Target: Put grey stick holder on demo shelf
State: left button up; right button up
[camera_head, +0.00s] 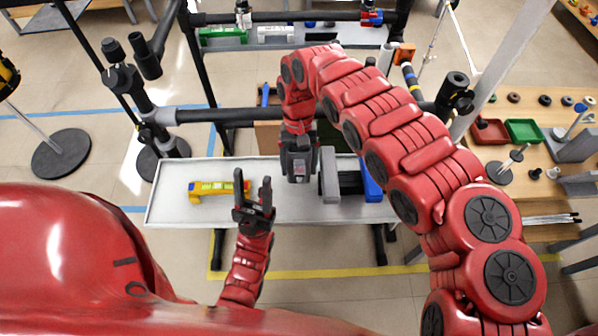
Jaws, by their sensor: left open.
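A white shelf board (165,212) on a black tube frame lies in front of me; I take it as the demo shelf. A grey upright block (328,178) with dark parts beside it stands on its right half; I cannot tell if it is the grey stick holder. My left gripper (254,192) is open and empty over the board's front edge, fingers pointing away from me. My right gripper (300,176) hangs down over the board, just left of the grey block. Its fingertips are not clear, and I cannot tell whether it touches the block.
A blue piece (371,182) is at the right. A wooden table (540,105) at the right carries red and green trays and grey stands. A higher shelf (262,38) is behind. Black posts frame the board.

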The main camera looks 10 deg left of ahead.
notch_tip(320, 180, down, 2)
jog(key=shift+f, duration=0.7)
jog(key=shift+f, duration=0.1)
jog(key=shift+f, duration=0.15)
jog(key=o, duration=1.5)
